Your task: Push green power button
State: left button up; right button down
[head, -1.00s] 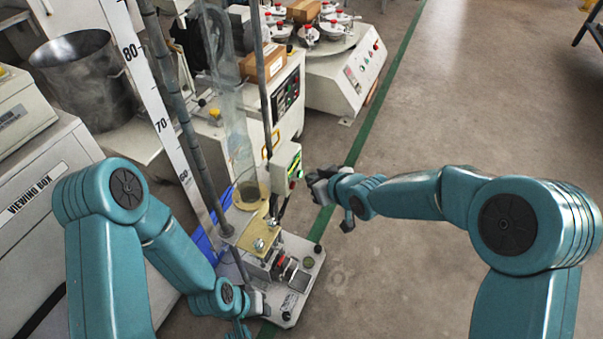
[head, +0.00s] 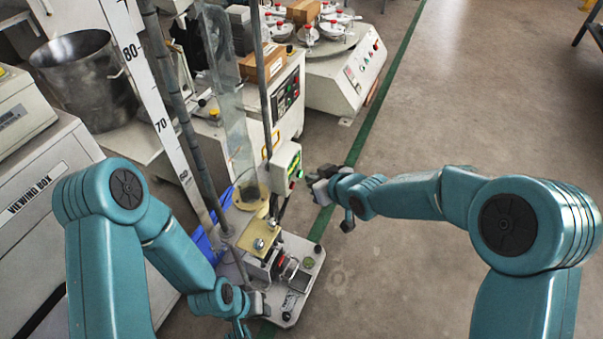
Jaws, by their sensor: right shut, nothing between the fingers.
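The green power button (head: 299,173) is a tiny spot on the right side of a small pale control box (head: 286,167) with a green display. The box is mounted on the upright test machine, in the middle of the head view. My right gripper (head: 314,186) is shut and empty just right of the box, its tips close to the button; I cannot tell if they touch. My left gripper (head: 262,306) is low, beside the machine's base plate (head: 296,300); its fingers are too small and partly hidden to tell their state.
A clear tube (head: 233,110) and a numbered scale (head: 160,115) rise from the machine. A viewing box (head: 40,190) and a metal bucket (head: 85,80) stand at left. A polishing machine (head: 345,75) stands behind. The floor (head: 450,110) at right is clear.

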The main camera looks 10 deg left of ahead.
dwell(0.3)
jog(key=shift+w+a, duration=0.15)
jog(key=shift+a, duration=0.4)
dwell(0.4)
jog(key=shift+d, duration=0.55)
jog(key=s+d+p, duration=0.2)
jog(key=d, duration=0.3)
jog(key=shift+d, duration=0.35)
